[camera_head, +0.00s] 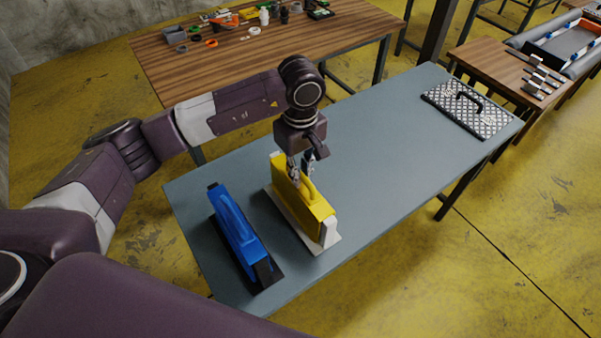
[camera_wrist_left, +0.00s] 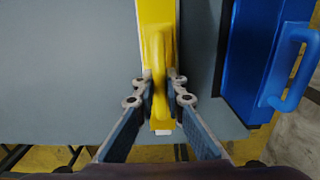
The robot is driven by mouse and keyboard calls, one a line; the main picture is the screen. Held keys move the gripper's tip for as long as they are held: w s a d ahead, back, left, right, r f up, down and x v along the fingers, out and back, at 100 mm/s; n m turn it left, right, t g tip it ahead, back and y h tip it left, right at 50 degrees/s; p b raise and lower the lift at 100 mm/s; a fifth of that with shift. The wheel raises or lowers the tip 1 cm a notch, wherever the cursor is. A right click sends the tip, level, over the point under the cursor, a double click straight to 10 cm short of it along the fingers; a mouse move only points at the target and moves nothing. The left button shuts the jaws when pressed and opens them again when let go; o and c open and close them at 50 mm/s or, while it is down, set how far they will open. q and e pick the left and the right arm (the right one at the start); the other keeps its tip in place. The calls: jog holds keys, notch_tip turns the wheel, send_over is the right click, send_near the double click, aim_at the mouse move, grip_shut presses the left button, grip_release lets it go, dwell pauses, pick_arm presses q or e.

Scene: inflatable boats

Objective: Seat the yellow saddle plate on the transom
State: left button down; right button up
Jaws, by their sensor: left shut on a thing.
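The yellow saddle plate (camera_head: 312,214) sits over a white upright piece with a white base (camera_head: 323,242), which I take to be the transom, on the grey-blue table. I cannot tell whether it is fully down. My left gripper (camera_head: 303,172) comes from above and is shut on the yellow handle of the saddle plate. In the left wrist view, the fingers (camera_wrist_left: 160,95) stand on both sides of the handle, and the yellow plate (camera_wrist_left: 156,22) runs away from them. My right gripper is not in view.
A blue saddle plate with a handle (camera_head: 238,232) stands on a dark base close to the left. A checkered plate with a black handle (camera_head: 466,105) lies at the table's far right. The table's middle (camera_head: 375,145) is clear. A wooden table (camera_head: 265,58) with small parts stands behind.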

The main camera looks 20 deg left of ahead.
pick_arm(q)
jog(key=shift+r, duration=0.15)
jog(key=shift+r+p, duration=1.2)
jog(key=shift+r, duration=1.75)
notch_tip(320, 180, up, 9)
jog(key=p, duration=0.3)
jog(key=shift+r+p, duration=0.2)
jog(key=shift+p, duration=0.1)
